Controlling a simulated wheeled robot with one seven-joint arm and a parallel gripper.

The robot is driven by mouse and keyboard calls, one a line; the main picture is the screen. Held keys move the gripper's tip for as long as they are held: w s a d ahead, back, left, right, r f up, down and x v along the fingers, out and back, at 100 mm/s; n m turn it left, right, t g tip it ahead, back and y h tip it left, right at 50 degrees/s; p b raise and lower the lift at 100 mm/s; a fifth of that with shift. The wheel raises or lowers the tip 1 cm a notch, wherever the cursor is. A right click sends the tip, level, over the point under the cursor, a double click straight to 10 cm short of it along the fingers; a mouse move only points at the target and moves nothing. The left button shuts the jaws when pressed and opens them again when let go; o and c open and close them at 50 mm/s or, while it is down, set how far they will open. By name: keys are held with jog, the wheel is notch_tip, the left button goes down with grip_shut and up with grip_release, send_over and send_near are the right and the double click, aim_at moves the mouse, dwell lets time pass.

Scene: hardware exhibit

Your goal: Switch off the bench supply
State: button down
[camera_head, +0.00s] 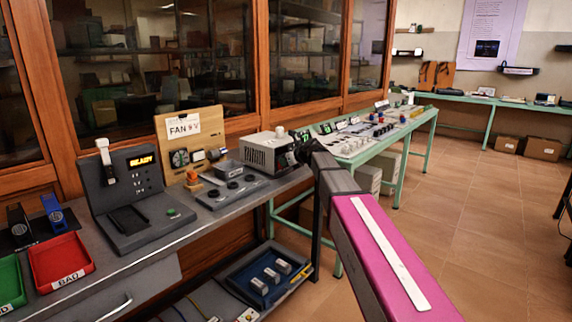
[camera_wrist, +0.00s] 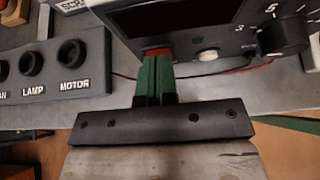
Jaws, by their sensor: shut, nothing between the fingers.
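The bench supply (camera_head: 266,152) is a light grey vented box on the grey bench in the head view. Its dark front panel (camera_wrist: 225,25) fills the upper right of the wrist view, with a display, a round white button or terminal (camera_wrist: 207,55) and a black knob (camera_wrist: 284,36). A red part, likely the switch (camera_wrist: 158,52), shows low on the panel. My gripper (camera_wrist: 158,62) has its green fingers shut together, with the tips at the red part. The tips partly hide it, so I cannot tell contact or the switch position. In the head view my arm covers the fingertips.
A grey socket box (camera_wrist: 60,70) labelled LAMP and MOTOR lies left of my fingers. A red lead runs along the bench near the panel. A FAN board (camera_head: 190,135), a READY console (camera_head: 135,185) and a red BAD tray (camera_head: 62,262) stand further left.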

jog(key=shift+r, duration=0.15)
jog(key=shift+r, duration=0.6)
jog(key=shift+s, duration=0.1)
jog(key=s+d, duration=0.2)
jog(key=d, duration=0.1)
jog(key=shift+s+d+f, duration=0.1)
jog(key=shift+s+d, duration=0.15)
jog(key=shift+s, duration=0.1)
jog(key=s+d+r, duration=0.4)
jog(key=d+r, duration=0.1)
jog(key=r, duration=0.1)
jog(key=shift+d+r, duration=0.25)
jog(key=shift+r, duration=0.15)
jog(key=shift+s, duration=0.1)
